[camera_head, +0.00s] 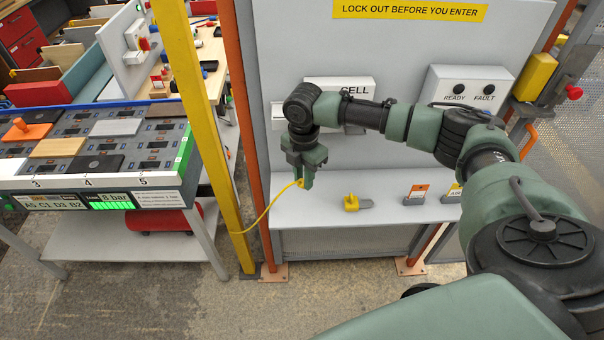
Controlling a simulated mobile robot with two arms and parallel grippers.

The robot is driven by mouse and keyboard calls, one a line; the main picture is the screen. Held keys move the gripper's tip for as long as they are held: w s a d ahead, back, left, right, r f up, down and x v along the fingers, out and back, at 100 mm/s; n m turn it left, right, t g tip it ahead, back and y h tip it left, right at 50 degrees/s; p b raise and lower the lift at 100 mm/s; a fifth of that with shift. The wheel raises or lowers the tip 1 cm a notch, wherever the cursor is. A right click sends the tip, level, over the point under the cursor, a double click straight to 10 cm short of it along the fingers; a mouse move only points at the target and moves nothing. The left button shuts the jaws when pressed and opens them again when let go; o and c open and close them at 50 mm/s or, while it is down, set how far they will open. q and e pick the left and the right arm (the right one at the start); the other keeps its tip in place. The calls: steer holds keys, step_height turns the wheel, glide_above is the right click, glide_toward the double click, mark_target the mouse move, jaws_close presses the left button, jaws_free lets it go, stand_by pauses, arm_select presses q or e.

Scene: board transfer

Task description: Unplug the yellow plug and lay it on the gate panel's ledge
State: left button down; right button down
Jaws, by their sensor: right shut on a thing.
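My right gripper (303,180) points down in front of the gate panel (400,50), above the left part of its ledge (325,215). It is shut on the yellow plug (300,183), of which only a small yellow bit shows between the fingers. A thin yellow cable (262,215) hangs from it down to the left, towards the yellow post. The gripper and plug look clear of the ledge surface, though the exact gap is hard to tell. The socket is not clearly seen; my arm covers part of the white CELL box (358,83). My left gripper is not in view.
On the ledge stand a small yellow item with a grey part (351,202) and two tags, one orange (417,191). A READY/FAULT box (468,85) is behind my arm. A yellow post (195,100) and board rack (90,150) are at left.

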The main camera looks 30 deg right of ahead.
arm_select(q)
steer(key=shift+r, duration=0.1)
arm_select(e)
steer(key=shift+r, duration=0.1)
